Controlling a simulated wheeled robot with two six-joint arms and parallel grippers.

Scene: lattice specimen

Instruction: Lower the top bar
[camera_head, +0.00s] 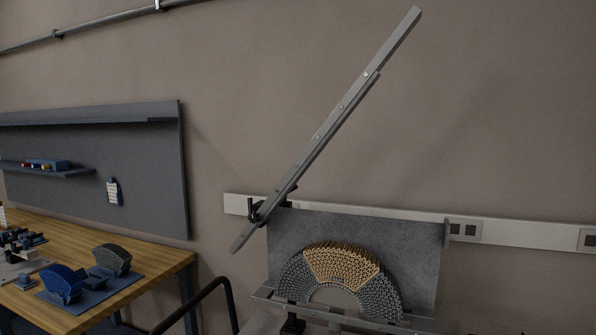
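The top bar (325,132) is a long grey metal bar. It is tilted steeply, with its upper end at the top right and its lower end near a dark pivot clamp (262,212) at the left of the fixture. Below it, an arched lattice specimen (341,267) with a tan middle section and grey sides stands in front of a grey back plate (410,236). The bar is well apart from the specimen. Neither of my grippers shows in the head view.
A wooden table (150,268) at the left holds a blue arched piece (62,281) and a grey arched piece (112,259). A black curved rail (218,287) stands between table and fixture. A white wall strip (530,234) with sockets runs behind. The space right of the bar is clear.

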